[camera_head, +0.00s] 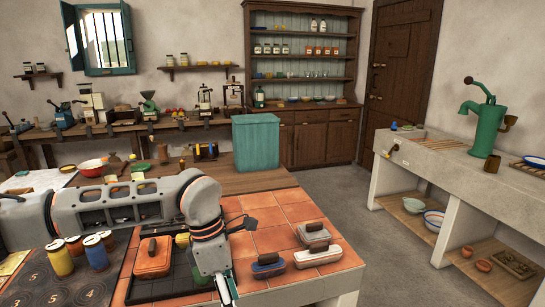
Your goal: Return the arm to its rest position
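My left arm comes in from the left edge and reaches across the tiled worktop (285,212). It bends downward near the middle. My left gripper (228,290) points down at the lower edge of the picture, over the front of the worktop. Its fingertips are small and partly cut off, so I cannot tell whether it is open or shut. No held object is visible there. A blue-and-grey lidded piece (268,266) is to the right of the gripper, apart from it. An orange lidded piece (154,258) is left of it on a dark tray (165,290). My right gripper is out of view.
A red-and-white piece (318,255) and a grey-topped piece (313,234) sit on the right tiles. Yellow (60,261) and blue (96,253) jars stand beside my arm at left. A teal box (256,142) stands behind. Open floor (365,225) lies right, before a stone sink counter (450,165).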

